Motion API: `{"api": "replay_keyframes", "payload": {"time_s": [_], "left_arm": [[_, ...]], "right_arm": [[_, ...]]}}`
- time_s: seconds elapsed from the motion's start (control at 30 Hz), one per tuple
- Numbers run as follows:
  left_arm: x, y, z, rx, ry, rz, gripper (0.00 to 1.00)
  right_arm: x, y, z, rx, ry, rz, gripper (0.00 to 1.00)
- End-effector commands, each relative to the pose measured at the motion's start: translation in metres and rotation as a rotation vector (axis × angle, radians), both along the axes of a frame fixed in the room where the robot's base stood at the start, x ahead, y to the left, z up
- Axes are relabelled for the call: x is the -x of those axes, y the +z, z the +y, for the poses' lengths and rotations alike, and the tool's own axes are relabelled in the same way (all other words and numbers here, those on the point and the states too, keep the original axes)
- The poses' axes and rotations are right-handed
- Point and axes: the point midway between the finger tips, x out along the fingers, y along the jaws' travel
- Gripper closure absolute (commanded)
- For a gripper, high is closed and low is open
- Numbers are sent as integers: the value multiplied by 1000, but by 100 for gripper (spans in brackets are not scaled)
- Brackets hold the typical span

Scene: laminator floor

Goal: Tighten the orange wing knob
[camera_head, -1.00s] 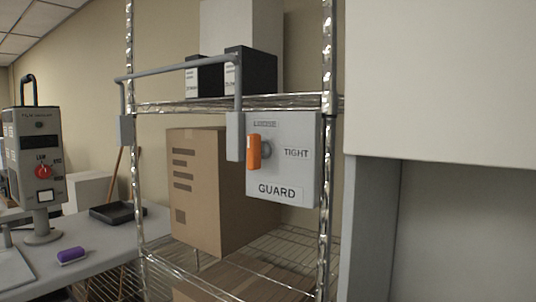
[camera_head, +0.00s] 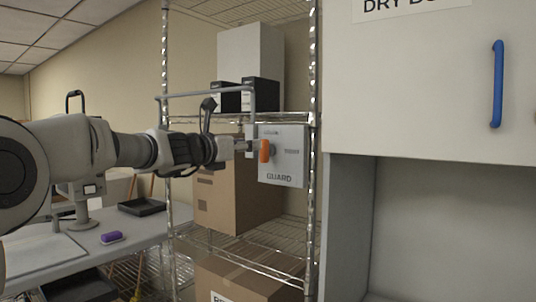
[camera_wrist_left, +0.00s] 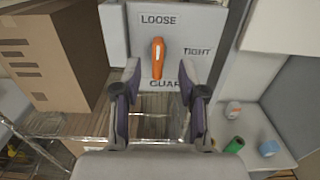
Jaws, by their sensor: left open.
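The orange wing knob (camera_head: 264,151) sits on the grey GUARD panel (camera_head: 291,174), fixed at the front of the wire shelf rack. In the left wrist view the knob (camera_wrist_left: 157,58) stands nearly upright, its top toward LOOSE, with TIGHT to its right. My left gripper (camera_head: 243,146) reaches in from the left just short of the knob. In the left wrist view its two fingers (camera_wrist_left: 158,90) are spread wide, one on each side below the knob, with nothing between them. My right gripper is not in view.
A cardboard box (camera_head: 215,203) stands on the shelf behind. A white cabinet with a blue handle (camera_head: 497,84) is at right. A purple block (camera_head: 111,238) and black tray (camera_head: 142,207) lie on the table.

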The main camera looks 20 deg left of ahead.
Motion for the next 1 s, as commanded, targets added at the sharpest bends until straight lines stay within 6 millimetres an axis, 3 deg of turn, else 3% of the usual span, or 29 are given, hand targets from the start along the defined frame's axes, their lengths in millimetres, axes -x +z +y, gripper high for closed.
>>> {"api": "replay_keyframes", "payload": {"time_s": [0.33,0.67,0.7,0.8,1.0], "left_arm": [[-59,3,-22,-5,0,5,58],[-70,-3,-26,-3,0,5,58],[-70,-3,-26,-4,0,5,65],[-70,-3,-25,-4,0,5,100],[-69,-2,-25,-4,0,4,100]], "right_arm": [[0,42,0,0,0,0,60],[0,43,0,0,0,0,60],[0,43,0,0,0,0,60],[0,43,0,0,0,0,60],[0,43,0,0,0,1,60]]}}
